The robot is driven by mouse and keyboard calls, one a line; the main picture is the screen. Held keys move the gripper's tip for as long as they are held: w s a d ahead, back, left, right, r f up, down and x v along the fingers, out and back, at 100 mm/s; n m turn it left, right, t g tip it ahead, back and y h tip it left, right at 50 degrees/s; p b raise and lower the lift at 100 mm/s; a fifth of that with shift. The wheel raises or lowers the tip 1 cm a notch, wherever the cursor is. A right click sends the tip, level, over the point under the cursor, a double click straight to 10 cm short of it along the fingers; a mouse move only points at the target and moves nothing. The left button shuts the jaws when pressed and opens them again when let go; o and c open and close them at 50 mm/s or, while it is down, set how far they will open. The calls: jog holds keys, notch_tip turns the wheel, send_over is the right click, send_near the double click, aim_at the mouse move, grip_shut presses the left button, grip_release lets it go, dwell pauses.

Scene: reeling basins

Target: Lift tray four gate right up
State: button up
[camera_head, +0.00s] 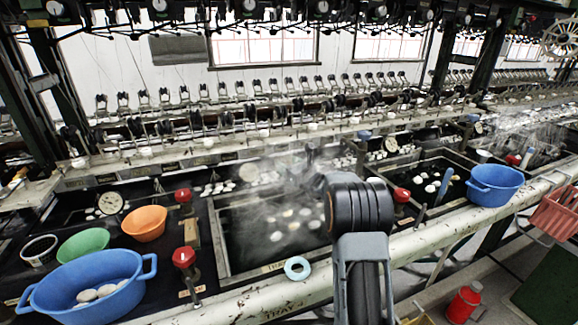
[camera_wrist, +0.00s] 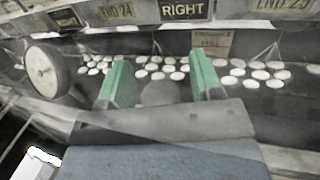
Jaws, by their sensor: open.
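My gripper (camera_wrist: 160,60) is open in the wrist view, its two green fingers set apart. A dark sign reading RIGHT (camera_wrist: 187,10) is above and beyond the fingers, with a smaller tan tag (camera_wrist: 212,43) below it, its text too blurred to read. A dull grey rounded shape (camera_wrist: 161,93) shows between the fingers; I cannot tell whether it is part of the gate. No finger visibly touches it. In the head view the front rail bears TRAY lettering (camera_head: 277,313), its number hidden. A steaming basin (camera_head: 265,245) lies behind; my arm hides its right part.
White cocoons (camera_wrist: 162,70) lie around the fingers. A round dial (camera_wrist: 42,72) stands at left. In the head view, red-knobbed valves (camera_head: 184,257) flank the basin, with a blue tub (camera_head: 70,293) left and another blue tub (camera_head: 496,184) right. A pale blue ring (camera_head: 298,268) is on the rail.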

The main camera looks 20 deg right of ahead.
jog(key=shift+w, duration=0.25)
grip_shut()
jog(key=shift+r, duration=0.1)
dwell(0.4)
